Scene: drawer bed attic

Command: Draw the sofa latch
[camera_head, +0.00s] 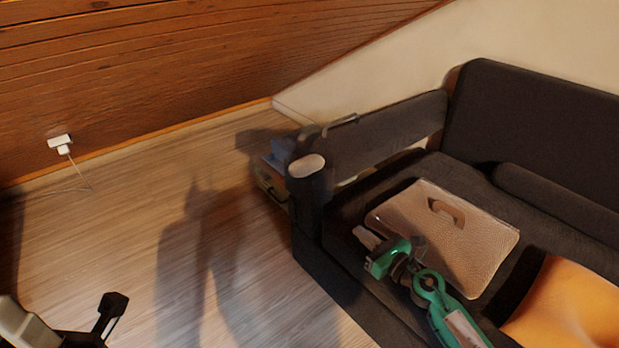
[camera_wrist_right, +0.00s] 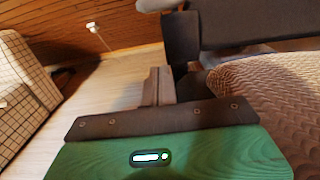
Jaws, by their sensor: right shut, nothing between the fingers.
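The dark sofa (camera_head: 335,275) stands on the right, its armrest (camera_head: 385,135) towards the wall. I cannot make out a separate latch for certain; a tan textured flat piece with a brown handle-like loop (camera_head: 447,212) lies on the seat. My right gripper (camera_head: 362,237), green with grey fingers, is above the seat near its front edge, beside the tan piece's near-left corner. In the right wrist view its fingers (camera_wrist_right: 158,86) are shut and empty, pointing towards the armrest's front end. Part of my left gripper (camera_head: 112,308) shows at the lower left, over the floor; its jaws are unclear.
An orange cushion (camera_head: 565,305) lies on the seat at the lower right. A blue item (camera_head: 278,153) and other clutter stand beside the armrest. A checked piece (camera_wrist_right: 22,90) is at the left of the wrist view. The wooden floor (camera_head: 130,210) left of the sofa is clear.

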